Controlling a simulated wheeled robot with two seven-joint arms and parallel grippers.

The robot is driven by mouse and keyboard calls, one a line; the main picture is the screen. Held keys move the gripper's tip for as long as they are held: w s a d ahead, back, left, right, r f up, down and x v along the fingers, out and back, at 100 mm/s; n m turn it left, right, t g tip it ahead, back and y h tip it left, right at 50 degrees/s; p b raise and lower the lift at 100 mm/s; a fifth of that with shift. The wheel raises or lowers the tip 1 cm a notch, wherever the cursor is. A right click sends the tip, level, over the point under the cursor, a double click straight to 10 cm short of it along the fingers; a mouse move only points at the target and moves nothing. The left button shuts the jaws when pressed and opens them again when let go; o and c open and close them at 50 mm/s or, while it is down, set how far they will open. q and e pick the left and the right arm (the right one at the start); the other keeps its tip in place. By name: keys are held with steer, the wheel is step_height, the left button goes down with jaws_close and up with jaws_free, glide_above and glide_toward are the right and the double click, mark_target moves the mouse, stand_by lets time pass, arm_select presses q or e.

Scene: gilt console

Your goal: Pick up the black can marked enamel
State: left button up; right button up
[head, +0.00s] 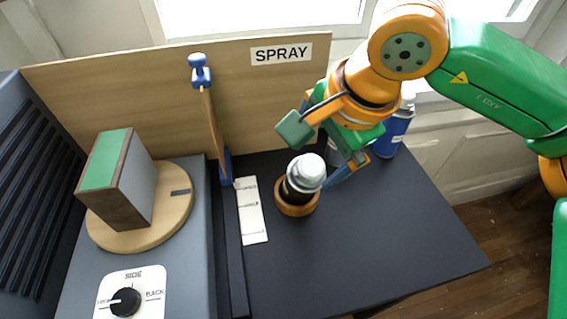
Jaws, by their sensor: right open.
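A black can (292,190) with a pale grey domed cap stands upright in a round orange-brown holder (297,209) on the dark tabletop. No enamel marking can be read on it from here. My right gripper (316,152) reaches in from the upper right and is open and empty. One finger, with a green pad, is above and behind the can to the left. The other, with a blue tip, is low beside the can's right side; whether it touches cannot be told. My left gripper is out of view.
A blue can (394,132) stands behind my right gripper, partly hidden. A wooden board (120,88) with a SPRAY sign (281,54) closes the back. Left are a blue-ended upright (213,115), a turntable (177,222) bearing a green-topped block (128,185), and a knob (125,301). The front right tabletop is clear.

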mark_target(301, 182)
steer(key=shift+s+f, duration=0.15)
steer(key=shift+f, duration=0.15)
steer(key=shift+d+f+p, duration=0.2)
steer(key=shift+f+p, duration=0.7)
steer(key=shift+f, duration=0.15)
steer(key=x, duration=0.4)
steer(key=shift+w+p, duration=0.3)
steer(key=shift+w, duration=0.05)
steer(key=shift+s+r, duration=0.1)
steer(key=shift+s, duration=0.05)
steer(key=c, duration=0.4)
jaws_close()
